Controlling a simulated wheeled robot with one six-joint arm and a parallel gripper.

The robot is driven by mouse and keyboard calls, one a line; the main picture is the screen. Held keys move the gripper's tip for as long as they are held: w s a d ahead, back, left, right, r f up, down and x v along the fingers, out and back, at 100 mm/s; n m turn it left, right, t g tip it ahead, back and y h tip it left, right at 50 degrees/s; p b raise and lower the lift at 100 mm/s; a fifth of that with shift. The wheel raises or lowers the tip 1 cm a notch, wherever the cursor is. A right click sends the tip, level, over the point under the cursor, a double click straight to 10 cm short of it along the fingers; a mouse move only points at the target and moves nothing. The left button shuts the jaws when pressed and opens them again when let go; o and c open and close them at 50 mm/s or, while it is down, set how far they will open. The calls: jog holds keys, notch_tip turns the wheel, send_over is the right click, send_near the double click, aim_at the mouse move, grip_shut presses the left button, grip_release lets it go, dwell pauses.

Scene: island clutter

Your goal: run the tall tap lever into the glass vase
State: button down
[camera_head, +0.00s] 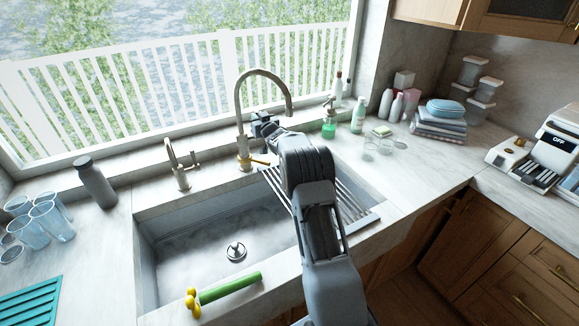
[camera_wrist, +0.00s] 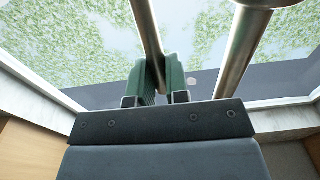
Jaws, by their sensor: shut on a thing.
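The tall tap (camera_head: 240,108) stands behind the sink with its metal neck arching to the right. A gold-coloured piece (camera_head: 261,158) sticks out at its base; I cannot tell if it is the lever. My gripper (camera_head: 258,119) is beside the tap's neck, below the arch. In the wrist view its green-padded jaws (camera_wrist: 162,82) are shut on a slim metal rod (camera_wrist: 147,35) of the tap. I cannot tell whether that rod is lever or neck. A thicker metal pipe (camera_wrist: 243,50) runs to its right. I cannot pick out a glass vase, and no running water shows.
My arm covers part of the sink (camera_head: 190,240) and its drying rack (camera_head: 350,205). A smaller tap (camera_head: 180,172) and a grey bottle (camera_head: 96,183) stand left. Blue glasses (camera_head: 50,220) stand at far left. A green roller (camera_head: 230,288) lies on the front edge. A green soap bottle (camera_head: 329,124) stands right.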

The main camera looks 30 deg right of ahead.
jog(key=shift+s+f+t+b, duration=0.2)
jog(key=shift+s+t+b, duration=0.45)
jog(key=shift+b, duration=2.3)
jog(key=shift+s+f+t+b, duration=0.3)
jog(key=shift+t+b, duration=0.55)
jog(key=shift+b, duration=2.05)
jog(key=shift+r+p, duration=0.35)
jog(key=shift+p, duration=0.05)
jog(key=p, duration=0.1)
jog(key=g+p, duration=0.1)
jog(key=shift+w+r+p, duration=0.2)
jog(key=shift+w+p, duration=0.05)
jog(key=shift+p, duration=0.15)
jog(key=w+g+p, duration=0.1)
jog(key=g+p, duration=0.1)
jog(key=p, duration=0.6)
jog(key=shift+w+r, duration=0.1)
jog(key=shift+w, duration=0.25)
jog(key=c, duration=1.3)
grip_release()
jog(key=shift+w+f, duration=0.1)
jog(key=shift+f, duration=0.2)
jog(key=shift+c, duration=0.2)
jog(key=o, duration=0.3)
jog(key=shift+r, duration=0.1)
